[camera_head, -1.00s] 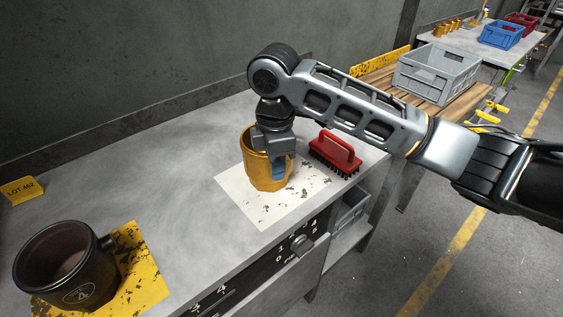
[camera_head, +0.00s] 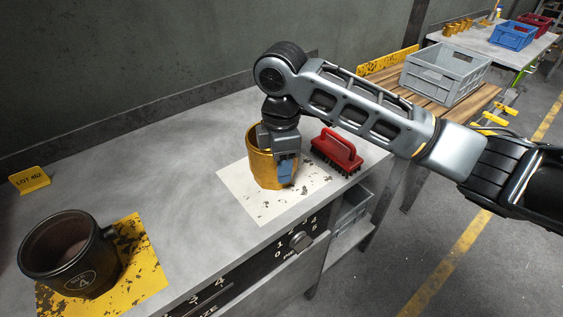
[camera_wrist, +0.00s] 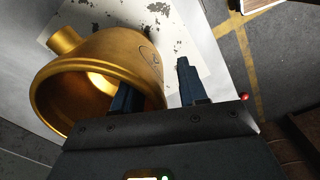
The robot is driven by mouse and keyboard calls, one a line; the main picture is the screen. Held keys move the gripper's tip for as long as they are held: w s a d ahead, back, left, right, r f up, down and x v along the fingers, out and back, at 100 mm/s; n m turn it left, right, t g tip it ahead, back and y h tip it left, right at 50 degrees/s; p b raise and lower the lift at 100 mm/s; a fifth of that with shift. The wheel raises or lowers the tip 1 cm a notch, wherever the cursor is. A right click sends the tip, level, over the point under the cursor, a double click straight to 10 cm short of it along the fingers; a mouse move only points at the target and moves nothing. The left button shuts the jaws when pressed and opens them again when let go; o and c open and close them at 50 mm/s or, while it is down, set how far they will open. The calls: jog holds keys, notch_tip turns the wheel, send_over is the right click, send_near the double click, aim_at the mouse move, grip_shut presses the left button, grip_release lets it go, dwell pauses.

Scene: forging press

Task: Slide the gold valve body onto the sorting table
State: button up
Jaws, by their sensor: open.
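The gold valve body (camera_head: 262,170) stands upright on a worn white patch of the grey bench. In the wrist view the gold valve body (camera_wrist: 100,65) shows its open mouth and a side stub. My gripper (camera_head: 284,168) is open at the valve body's right rim, pointing down. In the wrist view one finger is at the mouth and the other outside the wall, with the wall's near part between them at my gripper (camera_wrist: 155,92). I cannot tell whether either finger touches it. Which of the tables is the sorting table is not marked.
A red brush (camera_head: 337,150) lies just right of the valve body. A dark pot marked 4 (camera_head: 70,255) stands on a yellow patch at left. A grey crate (camera_head: 445,75) sits on a wooden surface behind. A farther table (camera_head: 490,45) holds small gold parts and a blue crate (camera_head: 513,36).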

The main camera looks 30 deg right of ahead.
jog(key=shift+r, duration=3.9)
